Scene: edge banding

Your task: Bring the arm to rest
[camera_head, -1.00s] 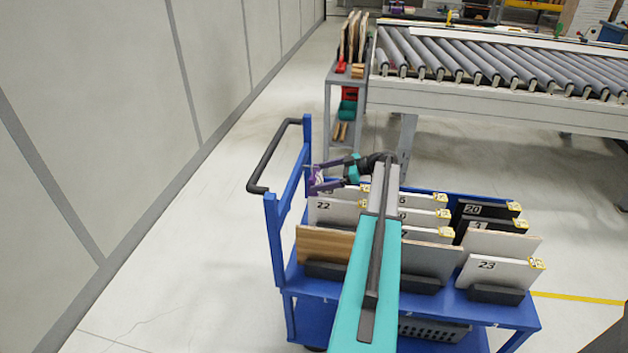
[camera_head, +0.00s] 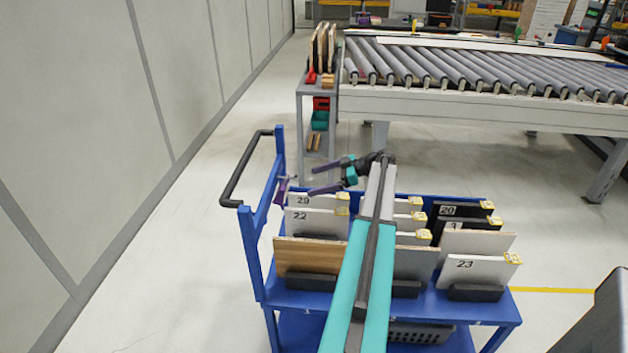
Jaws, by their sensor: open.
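My gripper (camera_head: 311,178) is at the end of my teal and grey arm, above the back left part of the blue cart (camera_head: 263,235). Its two dark purple fingers point left and stand apart, with nothing between them. A small purple object (camera_head: 283,187) sits at the cart's left frame, just left of the fingertips, with a gap between. Its exact support is too small to tell. My arm reaches forward over the middle of the cart and hides part of its load.
The cart holds upright panels in black holders, among them a wood-faced panel (camera_head: 307,256) and a white panel (camera_head: 478,269) numbered 23. A roller conveyor (camera_head: 480,75) stands behind, beside a grey rack (camera_head: 320,88). Open floor lies left, between cart and wall (camera_head: 80,150).

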